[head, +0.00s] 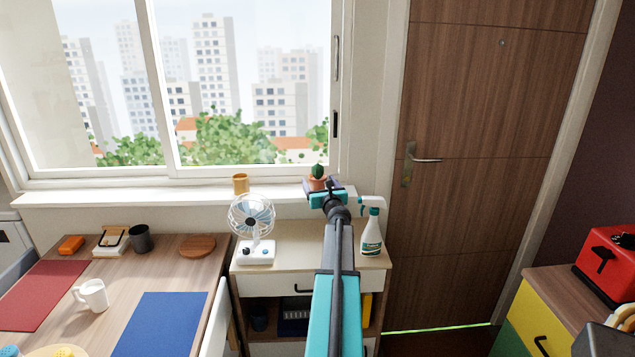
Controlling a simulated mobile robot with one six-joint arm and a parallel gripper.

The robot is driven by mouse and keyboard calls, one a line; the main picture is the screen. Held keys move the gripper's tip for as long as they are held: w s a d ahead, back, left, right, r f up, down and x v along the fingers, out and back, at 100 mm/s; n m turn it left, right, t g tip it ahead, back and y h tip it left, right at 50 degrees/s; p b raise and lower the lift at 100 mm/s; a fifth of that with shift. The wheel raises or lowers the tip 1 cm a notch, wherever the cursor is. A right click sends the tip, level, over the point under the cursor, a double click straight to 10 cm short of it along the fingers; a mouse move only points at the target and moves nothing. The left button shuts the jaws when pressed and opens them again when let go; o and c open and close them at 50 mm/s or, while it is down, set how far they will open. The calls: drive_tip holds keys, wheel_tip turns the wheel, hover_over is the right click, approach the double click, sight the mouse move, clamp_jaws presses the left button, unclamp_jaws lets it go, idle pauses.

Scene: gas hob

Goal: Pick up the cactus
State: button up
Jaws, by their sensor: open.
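A small green cactus (318,171) in a terracotta pot stands on the white window sill (130,197), near the right end of the window. My gripper (319,186) is at the end of my raised arm, at the height of the pot. Its fingers are open and appear to lie to either side of the pot. From this view I cannot tell whether they touch it. The lower part of the pot is hidden behind my gripper.
A white fan (252,219) and a spray bottle (371,231) stand on the cabinet (300,257) below the sill, on either side of my arm. An ochre mug (240,184) is on the sill to the left. A closed wooden door (480,150) is at right.

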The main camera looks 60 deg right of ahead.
sight(319, 173)
drive_tip(key=c, duration=1.3)
drive_tip(key=shift+r, duration=0.15)
drive_tip(key=shift+r, duration=0.85)
drive_tip(key=shift+a+r, duration=0.1)
drive_tip(key=shift+r, duration=0.8)
drive_tip(key=v, duration=0.5)
drive_tip(key=b+v, duration=0.1)
drive_tip(key=v, duration=0.4)
drive_tip(key=w+a+r+v, duration=0.1)
drive_tip(key=v, duration=0.5)
drive_tip(key=shift+r, duration=0.1)
